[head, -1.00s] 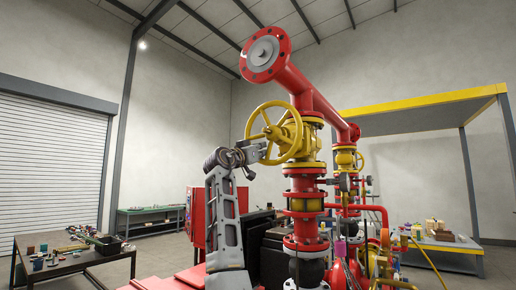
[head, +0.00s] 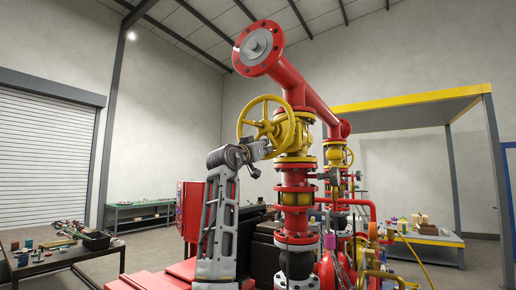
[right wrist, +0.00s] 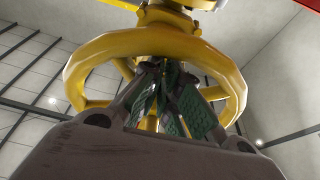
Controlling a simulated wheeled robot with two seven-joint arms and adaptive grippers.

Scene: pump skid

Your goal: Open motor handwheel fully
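The yellow handwheel (head: 268,98) is on the near yellow valve (head: 297,133) of the red pipe stack, facing left and towards me. In the right wrist view the handwheel (right wrist: 88,62) arches around the gripper (right wrist: 168,70). Its two green-padded fingers reach up inside the ring, with their tips close together near the hub. The palm hides part of the lower rim, so I cannot tell whether the fingers hold anything. My left gripper is not in view.
A second yellow valve (head: 336,153) stands behind to the right. A red flanged pipe (head: 290,78) runs above the wheel. Cluttered tables stand at left (head: 60,258) and right (head: 440,240). Open air lies left of the wheel.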

